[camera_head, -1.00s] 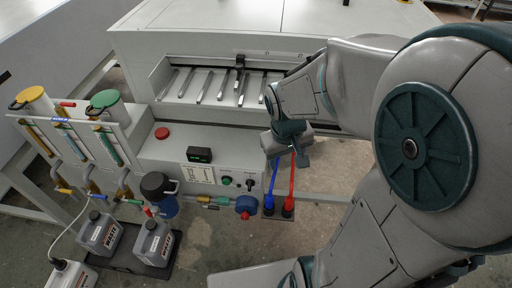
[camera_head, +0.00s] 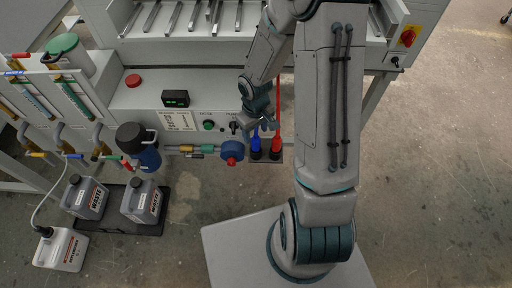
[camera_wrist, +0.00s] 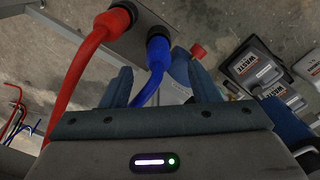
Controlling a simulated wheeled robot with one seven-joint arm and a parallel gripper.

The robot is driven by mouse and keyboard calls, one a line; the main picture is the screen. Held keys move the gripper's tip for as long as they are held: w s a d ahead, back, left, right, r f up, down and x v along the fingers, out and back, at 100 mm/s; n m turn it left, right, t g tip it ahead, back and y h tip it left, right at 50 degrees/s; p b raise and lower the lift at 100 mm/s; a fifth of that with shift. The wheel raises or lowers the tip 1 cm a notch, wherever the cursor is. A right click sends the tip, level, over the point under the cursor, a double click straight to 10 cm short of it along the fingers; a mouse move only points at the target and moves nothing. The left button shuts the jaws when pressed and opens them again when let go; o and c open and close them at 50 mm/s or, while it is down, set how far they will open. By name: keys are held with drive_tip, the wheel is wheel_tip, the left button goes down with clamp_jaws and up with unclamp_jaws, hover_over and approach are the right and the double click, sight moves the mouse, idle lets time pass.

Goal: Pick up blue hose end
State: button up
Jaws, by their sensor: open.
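The blue hose end (camera_wrist: 156,60) sits upright in a black socket and shows between the fingertips of my gripper (camera_wrist: 162,76) in the wrist view. Its blue hose runs back between the open fingers. In the head view my gripper (camera_head: 261,120) is just above the blue hose end (camera_head: 256,143), and the blue hose is mostly hidden by my arm. The fingers stand apart on either side, and I cannot tell whether either touches the hose.
The red hose end (camera_wrist: 104,26) stands close beside the blue one, on the same grey bracket (camera_wrist: 72,20). A blue round fitting with a red cap (camera_head: 232,152) is just left of the bracket. Waste canisters (camera_head: 144,202) stand on a black tray at lower left.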

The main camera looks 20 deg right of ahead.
sight(256, 144)
wheel_tip(256, 144, down, 8)
drive_tip(key=shift+w+b, duration=0.1)
drive_tip(key=shift+b, duration=0.85)
drive_tip(key=shift+d, duration=0.1)
drive_tip(key=c, duration=1.1)
